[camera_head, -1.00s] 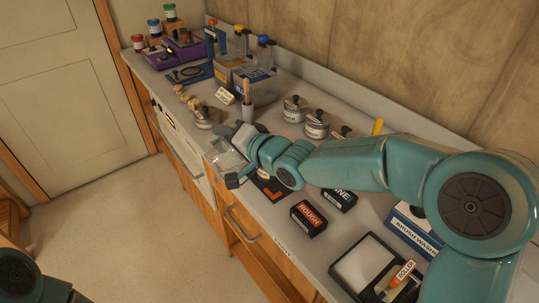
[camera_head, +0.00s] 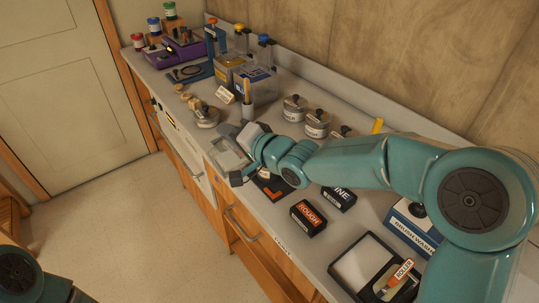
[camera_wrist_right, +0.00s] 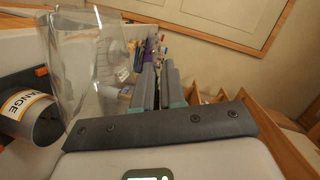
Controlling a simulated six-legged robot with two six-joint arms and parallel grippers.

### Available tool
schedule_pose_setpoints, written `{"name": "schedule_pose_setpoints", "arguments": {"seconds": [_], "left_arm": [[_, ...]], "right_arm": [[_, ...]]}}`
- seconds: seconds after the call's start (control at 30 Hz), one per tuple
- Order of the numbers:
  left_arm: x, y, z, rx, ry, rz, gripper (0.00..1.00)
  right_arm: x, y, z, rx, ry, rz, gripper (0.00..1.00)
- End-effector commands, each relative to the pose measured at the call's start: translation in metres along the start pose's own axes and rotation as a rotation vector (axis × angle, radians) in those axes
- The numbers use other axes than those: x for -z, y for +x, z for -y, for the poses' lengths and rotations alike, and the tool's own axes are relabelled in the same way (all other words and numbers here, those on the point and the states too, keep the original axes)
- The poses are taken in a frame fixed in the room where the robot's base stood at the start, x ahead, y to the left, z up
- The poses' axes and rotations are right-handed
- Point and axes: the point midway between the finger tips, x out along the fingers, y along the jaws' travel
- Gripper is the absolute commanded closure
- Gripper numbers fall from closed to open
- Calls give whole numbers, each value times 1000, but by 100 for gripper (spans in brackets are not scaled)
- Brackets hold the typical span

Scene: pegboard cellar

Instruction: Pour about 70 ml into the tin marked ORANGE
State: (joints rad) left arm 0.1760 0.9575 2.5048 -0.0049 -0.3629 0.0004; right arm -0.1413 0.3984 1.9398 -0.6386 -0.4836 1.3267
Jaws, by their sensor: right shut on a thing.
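My right gripper (camera_head: 240,155) is over the front edge of the counter, left of centre in the head view. In the right wrist view its fingers (camera_wrist_right: 160,88) are shut on a clear glass vessel (camera_wrist_right: 82,62), which stands out to their left; the exact grip is hard to see. The vessel shows faintly in the head view (camera_head: 225,156). I cannot tell how much liquid it holds. The tin marked ORANGE (camera_wrist_right: 32,118) is at the left edge of the wrist view, beside the vessel, its label partly cut off. In the head view my gripper mostly hides it. My left gripper is out of view.
A dark mat with orange marks (camera_head: 272,190) lies below my right wrist. Lidded tins (camera_head: 317,124) stand behind it. A box marked ROUGH (camera_head: 308,217) and a tray with a roller (camera_head: 365,265) are nearer.

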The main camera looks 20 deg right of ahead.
Motion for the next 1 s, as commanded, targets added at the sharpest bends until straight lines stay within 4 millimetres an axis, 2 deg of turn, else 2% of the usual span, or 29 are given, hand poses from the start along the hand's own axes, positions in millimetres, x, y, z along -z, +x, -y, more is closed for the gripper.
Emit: {"name": "schedule_pose_setpoints", "arguments": {"seconds": [1.0], "left_arm": [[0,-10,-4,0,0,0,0]], "right_arm": [[8,-3,3,18,47,0,100]]}}
